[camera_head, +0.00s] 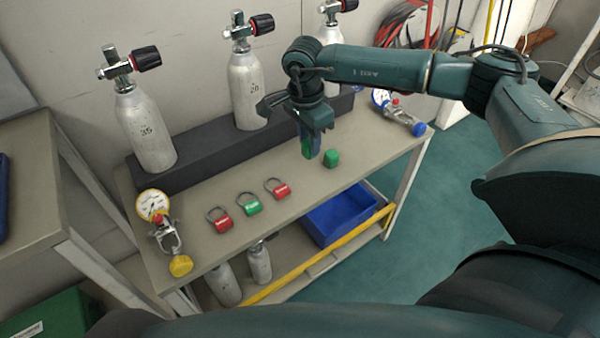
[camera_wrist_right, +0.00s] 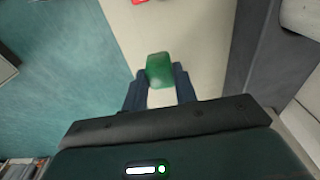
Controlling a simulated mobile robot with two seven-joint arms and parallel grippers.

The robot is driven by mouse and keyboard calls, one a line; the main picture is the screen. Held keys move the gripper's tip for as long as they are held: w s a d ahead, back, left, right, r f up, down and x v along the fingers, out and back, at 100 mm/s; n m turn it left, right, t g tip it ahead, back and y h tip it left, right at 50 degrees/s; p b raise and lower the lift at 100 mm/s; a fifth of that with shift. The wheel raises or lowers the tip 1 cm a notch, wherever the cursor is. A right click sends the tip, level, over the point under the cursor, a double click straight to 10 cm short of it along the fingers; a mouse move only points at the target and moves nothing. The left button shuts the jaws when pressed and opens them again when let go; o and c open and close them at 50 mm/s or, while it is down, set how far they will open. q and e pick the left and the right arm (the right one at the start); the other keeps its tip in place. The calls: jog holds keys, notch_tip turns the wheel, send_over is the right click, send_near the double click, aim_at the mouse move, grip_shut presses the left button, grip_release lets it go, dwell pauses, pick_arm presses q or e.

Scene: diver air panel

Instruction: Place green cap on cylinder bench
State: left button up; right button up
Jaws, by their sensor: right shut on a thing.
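My right gripper (camera_head: 311,150) points down over the back right part of the cylinder bench (camera_head: 215,262), its fingers shut on a green cap (camera_wrist_right: 159,68). The held cap shows between the fingertips in the right wrist view, and partly between the fingers in the head view. The fingertips are low, close to the bench top; I cannot tell whether the held cap touches it. A second green cap (camera_head: 331,158) stands on the bench just right of the gripper. My left gripper is not in view.
Grey cylinders with valves (camera_head: 146,130) stand in a black rack (camera_head: 205,158) along the wall. A blue-capped regulator (camera_head: 402,115) lies right. A blue bin (camera_head: 340,216) sits below.

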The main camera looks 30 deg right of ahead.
notch_tip(320, 180, down, 7)
jog(key=shift+f+b, duration=0.1)
jog(key=shift+b, duration=0.3)
jog(key=shift+f, duration=0.15)
jog(key=o, duration=0.9)
jog(key=shift+o, duration=0.2)
